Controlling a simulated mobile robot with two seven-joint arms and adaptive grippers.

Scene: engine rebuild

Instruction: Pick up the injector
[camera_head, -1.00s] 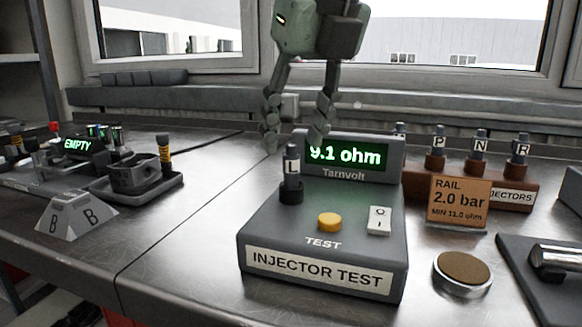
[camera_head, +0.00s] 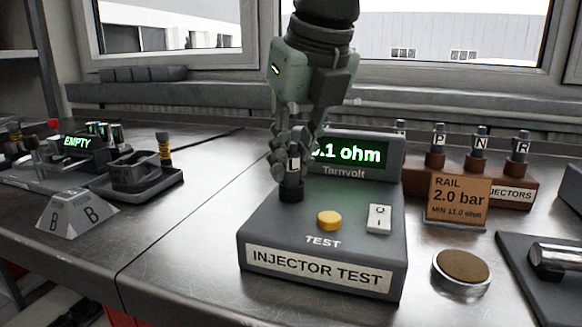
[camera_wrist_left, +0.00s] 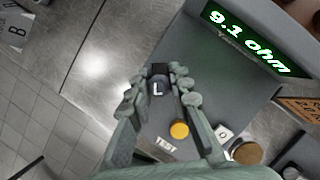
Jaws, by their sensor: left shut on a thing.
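The injector (camera_head: 293,165), marked L, stands upright in the dark socket (camera_head: 291,190) on the grey injector tester (camera_head: 265,230). My left gripper (camera_head: 293,158) has come down from above and is shut on the injector, with a finger on each side. In the left wrist view the injector (camera_wrist_left: 158,88) sits between the fingertips of the left gripper (camera_wrist_left: 158,92). The tester's display (camera_head: 352,152) is partly hidden by the gripper and reads 9.1 ohm in the wrist view (camera_wrist_left: 258,42). My right gripper is not in view.
A yellow button (camera_head: 329,220) and a white switch (camera_head: 379,218) are on the tester. A brown rack (camera_head: 512,188) with several injectors and a sign (camera_head: 458,200) stand to the right. A round pad (camera_head: 461,267) lies in front. A tray (camera_head: 165,190) is at left.

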